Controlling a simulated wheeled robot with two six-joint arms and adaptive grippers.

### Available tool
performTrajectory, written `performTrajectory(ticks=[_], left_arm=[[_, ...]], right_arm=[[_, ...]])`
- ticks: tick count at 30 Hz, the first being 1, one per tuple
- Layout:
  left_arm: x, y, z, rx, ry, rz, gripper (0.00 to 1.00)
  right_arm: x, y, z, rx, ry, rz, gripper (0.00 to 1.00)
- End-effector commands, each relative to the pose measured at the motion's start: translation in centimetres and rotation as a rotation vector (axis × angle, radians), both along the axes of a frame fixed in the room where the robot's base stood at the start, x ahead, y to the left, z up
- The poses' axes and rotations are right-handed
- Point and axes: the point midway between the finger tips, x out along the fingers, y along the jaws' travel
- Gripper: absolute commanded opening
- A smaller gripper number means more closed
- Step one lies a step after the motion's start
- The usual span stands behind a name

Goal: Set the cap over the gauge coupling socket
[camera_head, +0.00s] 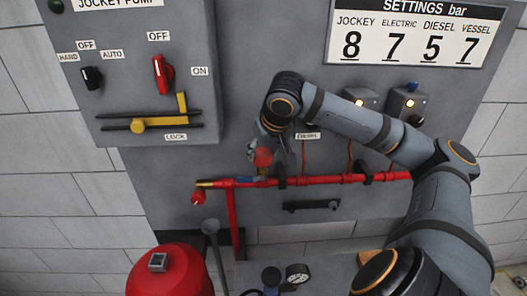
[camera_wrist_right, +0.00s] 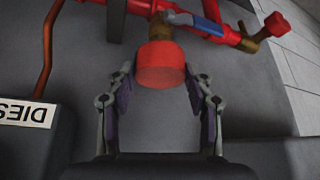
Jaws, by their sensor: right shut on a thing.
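A red round cap (camera_head: 263,157) is at the fingertips of my right gripper (camera_head: 273,152), just above the red pipe. In the right wrist view the cap (camera_wrist_right: 160,65) sits between the two fingertips of this gripper (camera_wrist_right: 160,80), which is shut on it. A brass stub (camera_wrist_right: 158,28), apparently the gauge coupling socket, rises from the pipe directly behind the cap and is partly hidden by it. Cap and stub look in line; I cannot tell whether the cap is seated on it or only close. My left gripper is not in view.
The red pipe (camera_head: 330,179) runs along the wall panel. A blue lever (camera_wrist_right: 200,24) lies beside the stub. A round gauge (camera_head: 297,272) and a red tank (camera_head: 170,272) are below.

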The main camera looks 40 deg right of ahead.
Motion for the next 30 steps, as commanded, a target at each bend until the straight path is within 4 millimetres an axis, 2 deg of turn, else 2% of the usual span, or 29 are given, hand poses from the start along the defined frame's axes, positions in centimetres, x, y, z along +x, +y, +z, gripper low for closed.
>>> performTrajectory(ticks=[22,23,28,30], left_arm=[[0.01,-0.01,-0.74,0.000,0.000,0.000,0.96],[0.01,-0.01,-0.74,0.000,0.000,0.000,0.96],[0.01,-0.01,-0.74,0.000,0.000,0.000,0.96],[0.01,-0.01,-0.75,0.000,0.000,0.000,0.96]], right_arm=[[0.01,0.00,-0.72,0.000,-0.001,0.000,0.17],[0.01,0.00,-0.72,0.000,-0.001,0.000,0.56],[0.01,0.00,-0.73,0.000,0.000,0.000,0.79],[0.00,-0.01,-0.73,0.000,0.000,0.000,0.79]])
